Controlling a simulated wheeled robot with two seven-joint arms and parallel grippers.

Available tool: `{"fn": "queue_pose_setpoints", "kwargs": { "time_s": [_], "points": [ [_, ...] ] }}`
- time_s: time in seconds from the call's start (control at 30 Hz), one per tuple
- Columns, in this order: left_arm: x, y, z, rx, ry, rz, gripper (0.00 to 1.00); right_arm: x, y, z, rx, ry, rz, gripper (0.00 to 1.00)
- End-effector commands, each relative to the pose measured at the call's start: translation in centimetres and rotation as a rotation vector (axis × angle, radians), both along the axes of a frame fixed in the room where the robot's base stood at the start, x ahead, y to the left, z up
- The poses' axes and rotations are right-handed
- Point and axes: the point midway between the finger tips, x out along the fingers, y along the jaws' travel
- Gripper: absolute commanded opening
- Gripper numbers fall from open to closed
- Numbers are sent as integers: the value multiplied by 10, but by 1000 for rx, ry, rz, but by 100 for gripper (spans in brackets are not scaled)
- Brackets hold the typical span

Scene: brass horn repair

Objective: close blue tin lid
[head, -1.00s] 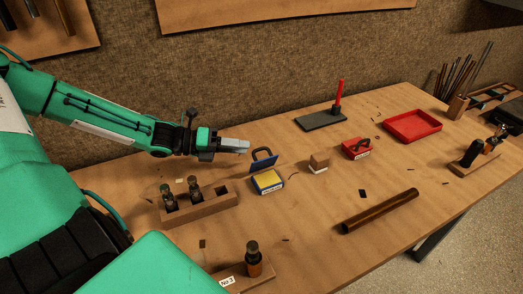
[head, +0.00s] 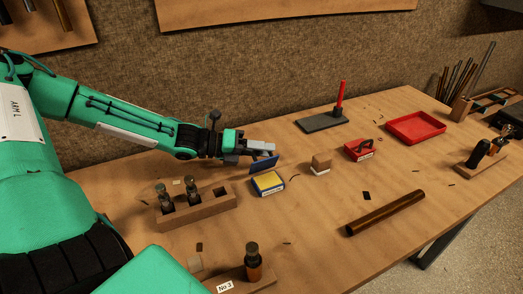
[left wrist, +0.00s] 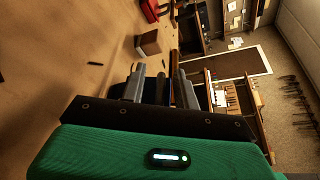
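The blue tin (head: 267,183) sits on the bench, its yellow contents showing. Its blue lid (head: 263,163) stands raised at the back edge of the tin. My left gripper (head: 264,147) is at the top of the raised lid, covering the lid's dark handle. In the left wrist view, my left gripper's fingers (left wrist: 160,88) stand apart with a gap between them. A dark blue piece, likely the lid, shows partly behind the fingers; I cannot tell if they touch it. My right gripper is not in view.
A small wooden block (head: 321,160) and a red tin (head: 360,151) are to the right. A brown tube (head: 385,212) lies in front right. Bare bench lies directly before the tin.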

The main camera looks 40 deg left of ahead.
Motion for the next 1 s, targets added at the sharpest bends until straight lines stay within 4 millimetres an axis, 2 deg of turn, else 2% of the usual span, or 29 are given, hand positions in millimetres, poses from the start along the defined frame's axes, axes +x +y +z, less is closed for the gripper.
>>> {"fn": "queue_pose_setpoints", "kwargs": {
  "time_s": [0.17,0.33,0.37,0.73,1.0],
  "points": [
    [0,0,0,0,0,0,31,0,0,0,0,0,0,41],
    [0,0,0,0,0,0,1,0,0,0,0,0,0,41],
    [0,0,0,0,0,0,0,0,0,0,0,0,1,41],
    [0,-1,1,12,-9,1,0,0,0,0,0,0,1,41],
    [-3,-8,5,108,-65,2,0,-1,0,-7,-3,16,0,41]
  ]
}}
